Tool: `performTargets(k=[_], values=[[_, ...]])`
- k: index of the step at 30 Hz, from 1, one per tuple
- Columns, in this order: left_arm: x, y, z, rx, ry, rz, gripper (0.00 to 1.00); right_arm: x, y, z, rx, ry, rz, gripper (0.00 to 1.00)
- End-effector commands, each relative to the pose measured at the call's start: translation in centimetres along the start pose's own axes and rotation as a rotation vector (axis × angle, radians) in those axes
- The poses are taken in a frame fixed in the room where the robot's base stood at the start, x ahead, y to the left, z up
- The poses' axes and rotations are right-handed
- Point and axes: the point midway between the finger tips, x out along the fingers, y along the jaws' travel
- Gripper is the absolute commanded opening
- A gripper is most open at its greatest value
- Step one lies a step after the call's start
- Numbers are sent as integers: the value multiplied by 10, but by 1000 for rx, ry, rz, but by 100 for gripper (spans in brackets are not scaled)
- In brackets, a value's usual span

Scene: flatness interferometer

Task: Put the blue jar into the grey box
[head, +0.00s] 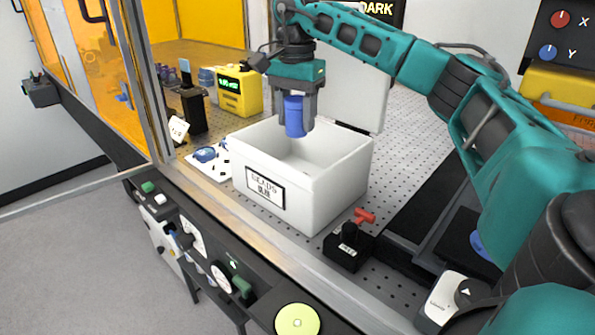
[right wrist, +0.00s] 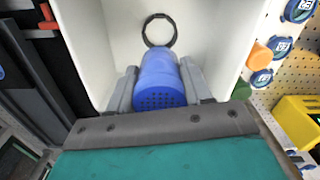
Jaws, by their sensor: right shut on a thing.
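The blue jar (head: 295,116) is held upright between the fingers of my right gripper (head: 295,105). It hangs over the open grey box (head: 310,195), with its lower end about level with the rim. In the right wrist view the jar (right wrist: 161,80) sits between the two grey fingers, its perforated end towards the camera. The inside of the box (right wrist: 120,30) lies beyond it, with a black ring (right wrist: 159,30) on the floor of the box. My left gripper does not show.
The box's lid (head: 350,90) stands open behind it. A yellow device (head: 240,92) and a white card with blue-lidded items (head: 207,156) lie to the left. A black block with a red lever (head: 349,246) stands close in front of the box.

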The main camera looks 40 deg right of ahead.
Motion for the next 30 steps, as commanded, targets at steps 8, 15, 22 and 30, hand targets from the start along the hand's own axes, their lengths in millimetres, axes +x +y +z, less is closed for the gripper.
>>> performTargets(k=[8, 15, 22, 30], values=[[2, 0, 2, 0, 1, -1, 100, 63, 1, 0, 1, 0, 2, 17], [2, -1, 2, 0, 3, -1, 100, 86, 1, 0, 1, 0, 2, 17], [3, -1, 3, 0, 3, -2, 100, 114, 0, 0, 1, 0, 0, 17], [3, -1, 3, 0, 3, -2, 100, 116, 0, 0, 1, 0, -1, 17]])
